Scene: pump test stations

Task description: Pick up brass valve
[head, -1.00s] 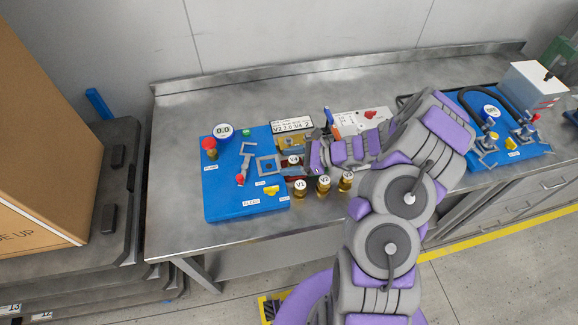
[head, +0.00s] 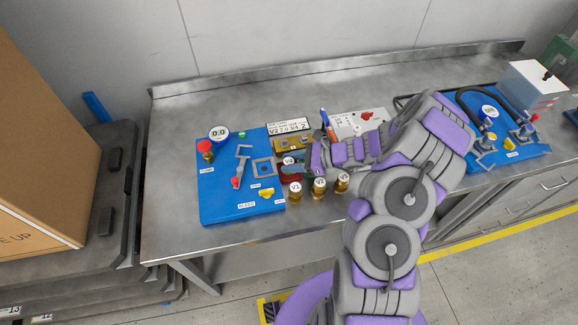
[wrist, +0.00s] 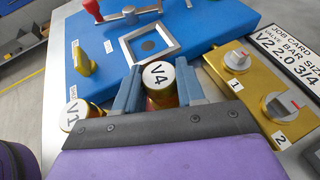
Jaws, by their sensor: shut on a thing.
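My gripper (wrist: 158,92) is shut on the brass valve with the white V4 cap (wrist: 158,73). Its blue-grey fingers press on both sides of the valve, which looks upright; its lower part is hidden by the gripper. In the head view the V4 valve (head: 288,160) is between the blue board and my wrist, by a small red piece. Brass valves V1 (head: 295,190), V2 (head: 319,187) and a third one (head: 342,182) stand in a row in front. V1 (wrist: 72,115) also shows in the wrist view, left of my gripper.
The blue board (head: 222,190) with gauge, red knob and square frame (wrist: 150,45) lies at left. Behind my gripper are a gold two-knob box (wrist: 262,90) and a job card (wrist: 290,45) reading V2 2.0 3/4. The bench front (head: 170,225) is clear.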

